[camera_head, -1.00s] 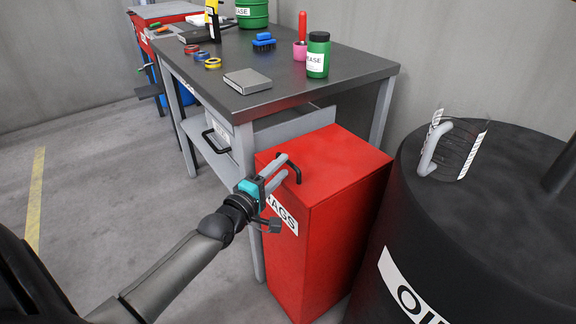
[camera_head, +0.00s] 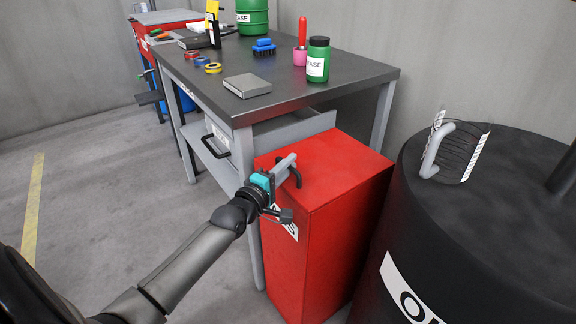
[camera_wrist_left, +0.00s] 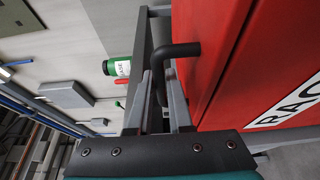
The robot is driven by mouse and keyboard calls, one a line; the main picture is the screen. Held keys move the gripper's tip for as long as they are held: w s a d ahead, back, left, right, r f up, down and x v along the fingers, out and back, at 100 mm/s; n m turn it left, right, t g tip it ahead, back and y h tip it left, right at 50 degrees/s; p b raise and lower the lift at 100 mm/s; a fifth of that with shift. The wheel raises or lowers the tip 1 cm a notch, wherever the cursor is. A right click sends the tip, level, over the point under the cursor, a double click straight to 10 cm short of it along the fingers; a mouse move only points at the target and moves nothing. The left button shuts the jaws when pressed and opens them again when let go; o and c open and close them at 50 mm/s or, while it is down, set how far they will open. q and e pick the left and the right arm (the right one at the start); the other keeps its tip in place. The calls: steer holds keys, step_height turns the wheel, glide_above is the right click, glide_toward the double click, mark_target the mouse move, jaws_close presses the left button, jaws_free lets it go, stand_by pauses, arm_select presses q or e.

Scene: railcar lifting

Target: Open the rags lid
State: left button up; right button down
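The red rags bin (camera_head: 325,250) stands beside the workbench, and its label is partly covered by my gripper. Its red lid (camera_head: 335,165) lies flat and closed on top. A black bar handle (camera_head: 296,172) rises near the lid's left edge. My left gripper (camera_head: 288,164) is at this handle, with its fingers drawn together on it. In the left wrist view the handle (camera_wrist_left: 182,49) curves from the red face down between the two grey fingers (camera_wrist_left: 158,80). The exact contact is partly hidden. My right gripper is not in view.
The grey workbench (camera_head: 350,80) behind holds a green jar, tape rolls, a brush and a grey box. Open floor (camera_head: 120,190) lies at left.

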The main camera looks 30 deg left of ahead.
arm_select(q)
jaws_close()
stand_by(1.2)
